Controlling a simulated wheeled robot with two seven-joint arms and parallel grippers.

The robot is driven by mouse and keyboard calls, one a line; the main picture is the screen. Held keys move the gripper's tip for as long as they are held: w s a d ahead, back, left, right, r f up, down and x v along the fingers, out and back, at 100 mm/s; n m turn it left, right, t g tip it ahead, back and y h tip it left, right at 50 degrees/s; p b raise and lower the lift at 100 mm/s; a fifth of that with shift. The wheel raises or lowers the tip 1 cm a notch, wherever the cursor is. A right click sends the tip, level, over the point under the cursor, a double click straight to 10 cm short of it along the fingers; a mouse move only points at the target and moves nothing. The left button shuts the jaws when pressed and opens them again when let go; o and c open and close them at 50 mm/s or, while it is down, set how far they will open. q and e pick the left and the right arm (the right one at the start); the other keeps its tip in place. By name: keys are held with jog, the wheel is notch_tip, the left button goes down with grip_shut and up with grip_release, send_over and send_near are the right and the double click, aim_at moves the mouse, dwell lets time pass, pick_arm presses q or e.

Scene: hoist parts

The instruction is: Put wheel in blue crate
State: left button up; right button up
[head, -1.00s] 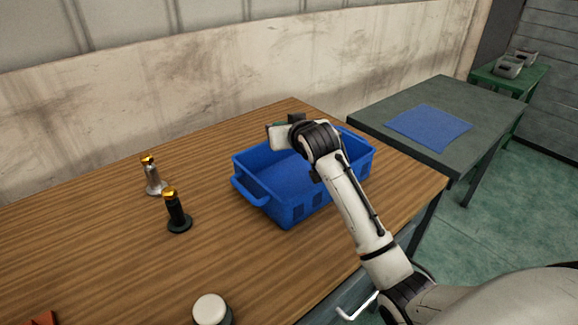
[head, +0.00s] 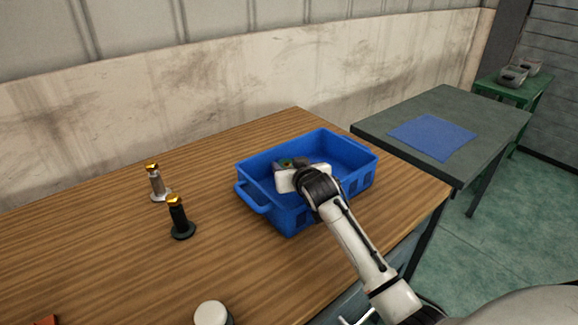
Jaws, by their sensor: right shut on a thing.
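The blue crate (head: 262,205) stands on the wooden table, open at the top. My right gripper (head: 290,166) is down inside the crate opening, near its left part. It is shut on the wheel, of which only a small dark and greenish bit shows by the fingers; the hand hides the rest. I cannot tell whether the wheel touches the crate floor.
Two gold-topped posts, one silver (head: 155,184) and one black (head: 178,217), stand left of the crate. A white-topped round thing (head: 211,313) is at the front edge. A grey table (head: 490,120) with a blue mat (head: 432,137) stands right.

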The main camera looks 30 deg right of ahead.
jog(key=shift+f, duration=0.35)
jog(key=shift+f, duration=0.2)
jog(key=o, duration=1.4)
jog(key=shift+s+a+f, duration=0.1)
jog(key=shift+s+f, duration=0.05)
jog(key=shift+f, duration=0.1)
jog(key=shift+o, duration=0.5)
jog(key=shift+f, duration=0.15)
jog(key=shift+r, duration=0.3)
jog(key=r+v, duration=0.1)
jog(key=v, duration=1.1)
jog(key=shift+r, duration=0.2)
